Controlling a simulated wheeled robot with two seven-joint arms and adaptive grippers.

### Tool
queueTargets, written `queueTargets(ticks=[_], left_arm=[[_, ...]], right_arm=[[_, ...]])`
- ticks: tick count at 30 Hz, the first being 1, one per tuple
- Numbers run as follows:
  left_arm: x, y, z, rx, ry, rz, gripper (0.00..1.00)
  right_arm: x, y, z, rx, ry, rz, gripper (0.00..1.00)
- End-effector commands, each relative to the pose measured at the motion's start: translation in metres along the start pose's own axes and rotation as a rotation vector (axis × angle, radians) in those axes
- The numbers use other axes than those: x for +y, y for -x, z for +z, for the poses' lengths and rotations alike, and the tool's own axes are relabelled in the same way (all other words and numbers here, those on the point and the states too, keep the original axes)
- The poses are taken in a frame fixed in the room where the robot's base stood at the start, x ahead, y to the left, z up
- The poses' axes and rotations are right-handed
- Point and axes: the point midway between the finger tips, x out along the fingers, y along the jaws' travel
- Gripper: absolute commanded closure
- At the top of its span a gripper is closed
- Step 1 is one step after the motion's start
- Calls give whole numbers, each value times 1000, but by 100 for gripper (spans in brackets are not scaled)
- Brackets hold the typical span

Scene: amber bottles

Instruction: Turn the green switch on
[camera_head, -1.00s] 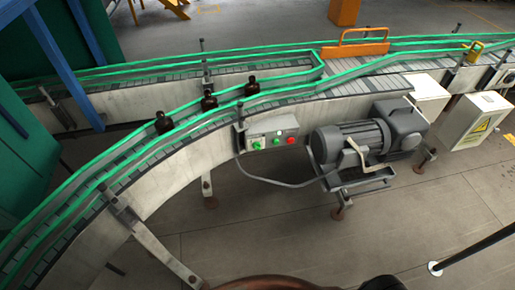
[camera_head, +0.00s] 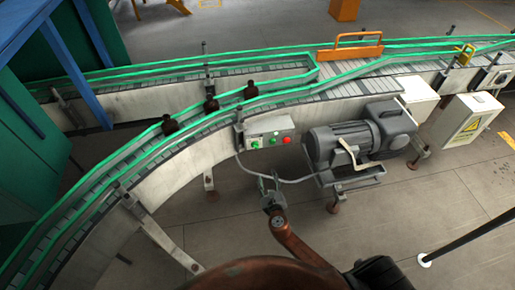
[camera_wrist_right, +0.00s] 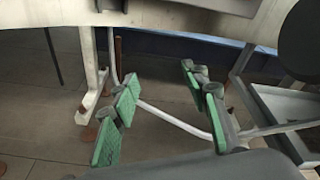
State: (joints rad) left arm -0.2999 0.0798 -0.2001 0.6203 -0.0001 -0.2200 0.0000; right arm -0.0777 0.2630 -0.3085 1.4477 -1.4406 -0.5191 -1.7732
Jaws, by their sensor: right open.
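A grey control box (camera_head: 283,125) is mounted on the side of the conveyor. Its front carries a green switch (camera_head: 255,143) at the left, another small green control beside it, and a red button (camera_head: 287,140) at the right. My right gripper (camera_head: 268,182) is below the box, apart from it, with its fingers pointing up toward the conveyor. The switch face cannot be made out in that view. My left gripper is not in view.
The curved conveyor (camera_head: 165,165) has green rails and carries amber bottles (camera_head: 211,105). A grey motor (camera_head: 350,142) sits right of the box, and a cable (camera_head: 310,177) loops below it. A white warning box (camera_head: 467,120) stands further right.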

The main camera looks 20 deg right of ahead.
Motion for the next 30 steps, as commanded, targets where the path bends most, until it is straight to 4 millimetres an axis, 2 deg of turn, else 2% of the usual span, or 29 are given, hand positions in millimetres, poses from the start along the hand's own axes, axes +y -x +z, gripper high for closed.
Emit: queueTargets(ticks=[1, 3, 6, 11, 22, 30], left_arm=[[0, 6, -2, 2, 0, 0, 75], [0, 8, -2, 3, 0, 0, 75], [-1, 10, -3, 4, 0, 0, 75], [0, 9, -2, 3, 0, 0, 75], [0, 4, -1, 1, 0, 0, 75], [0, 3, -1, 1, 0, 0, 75]], right_arm=[[-6, 3, 38, -67, 102, -19, 58], [-12, 7, 73, -132, 220, -49, 58], [-15, 12, 100, -186, 320, -78, 58], [-16, 4, 111, -204, 357, -91, 58], [-18, -50, 121, -201, 353, -89, 58], [-19, -63, 124, -200, 351, -88, 58]])
